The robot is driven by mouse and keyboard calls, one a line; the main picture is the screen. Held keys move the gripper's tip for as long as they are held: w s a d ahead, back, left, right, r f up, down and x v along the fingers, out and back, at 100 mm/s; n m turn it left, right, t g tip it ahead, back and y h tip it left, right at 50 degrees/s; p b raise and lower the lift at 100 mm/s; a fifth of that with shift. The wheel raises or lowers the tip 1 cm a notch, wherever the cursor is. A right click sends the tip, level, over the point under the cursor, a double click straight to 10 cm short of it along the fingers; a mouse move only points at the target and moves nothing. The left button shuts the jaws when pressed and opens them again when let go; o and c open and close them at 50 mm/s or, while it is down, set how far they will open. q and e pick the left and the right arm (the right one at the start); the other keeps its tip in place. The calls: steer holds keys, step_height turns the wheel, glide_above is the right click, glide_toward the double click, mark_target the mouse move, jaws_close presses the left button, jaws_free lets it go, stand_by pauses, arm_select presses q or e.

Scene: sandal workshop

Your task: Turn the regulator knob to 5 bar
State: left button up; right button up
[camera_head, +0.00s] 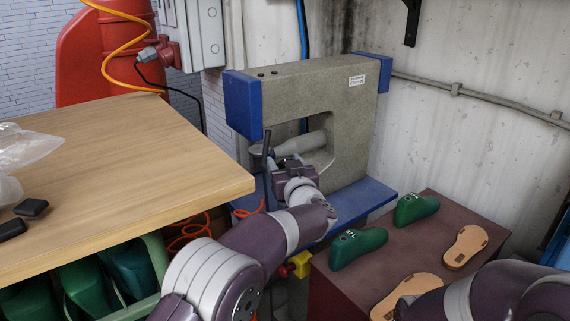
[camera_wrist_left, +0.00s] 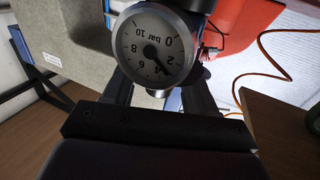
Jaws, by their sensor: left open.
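The pressure gauge (camera_wrist_left: 152,48) is a round white dial in a grey rim, at the top middle of the left wrist view. Its figures run from 0 to 10 bar and look upside down there. The black needle points near the 4. My left gripper (camera_head: 276,158) is in front of the press opening in the head view. In the wrist view its two dark fingers stand apart, either side of the gauge's lower part. The regulator knob cannot be made out clearly; gauge and gripper cover that area. My right arm shows at the lower right of the head view, its gripper out of frame.
The grey press (camera_head: 345,100) with blue end blocks stands on a blue base (camera_head: 355,203) behind the left gripper. A wooden table (camera_head: 120,180) is to its left. A dark red stand (camera_head: 445,250) holds green lasts (camera_head: 358,246) and tan soles (camera_head: 466,246) at right.

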arm_select(q)
steer(key=c, duration=0.9)
steer(key=shift+c, duration=0.2)
steer(key=shift+f, duration=0.1)
steer(key=shift+f+m+h+b, duration=0.1)
steer(key=shift+m+h+b, duration=0.4)
steer(key=shift+h+b, duration=0.25)
steer(key=m+h+b, duration=0.2)
steer(key=h+b, duration=0.1)
steer(key=b, duration=0.2)
steer(key=f+m+h+b, duration=0.1)
steer(key=m+h+b, duration=0.1)
steer(key=b, duration=0.3)
steer(key=shift+h, duration=0.65)
steer(key=m+h+b, duration=0.1)
steer(key=b, duration=0.5)
steer(key=m+h+b, duration=0.1)
steer(key=h+b, duration=0.1)
steer(key=b, duration=0.5)
steer(key=shift+r+m+g+h, duration=0.3)
steer(key=shift+r, duration=0.05)
steer(key=shift+r+b, duration=0.1)
steer(key=shift+b, duration=0.2)
steer(key=shift+r+h, duration=0.25)
steer(key=shift+h, duration=0.05)
